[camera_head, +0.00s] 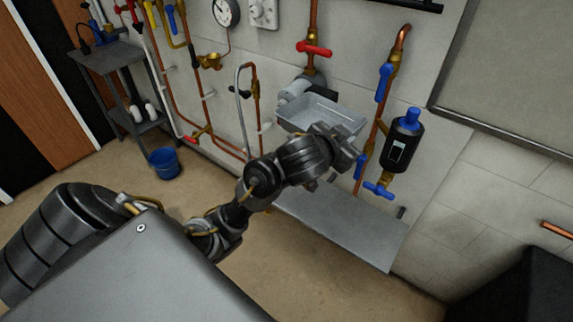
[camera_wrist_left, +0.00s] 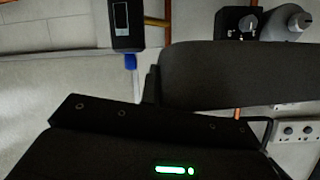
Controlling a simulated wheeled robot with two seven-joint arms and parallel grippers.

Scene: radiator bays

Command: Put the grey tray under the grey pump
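The grey tray (camera_head: 312,113) is a shallow light grey box, open at the top. It is in the air near the wall, close in front of and just below the grey pump (camera_head: 293,89). My left gripper (camera_head: 338,134) is at the tray's near right side, and the tray appears held there; the fingertips are hidden. In the left wrist view a large dark rounded shape (camera_wrist_left: 235,75), seemingly the shaded tray, fills the middle. The grey pump (camera_wrist_left: 290,22) shows behind it at the top right. My right gripper is not in view.
A black cylinder with blue valves (camera_head: 401,142) hangs on the copper pipe right of the gripper. A red valve handle (camera_head: 314,49) is above the tray. A blue bucket (camera_head: 165,163) stands on the floor at left.

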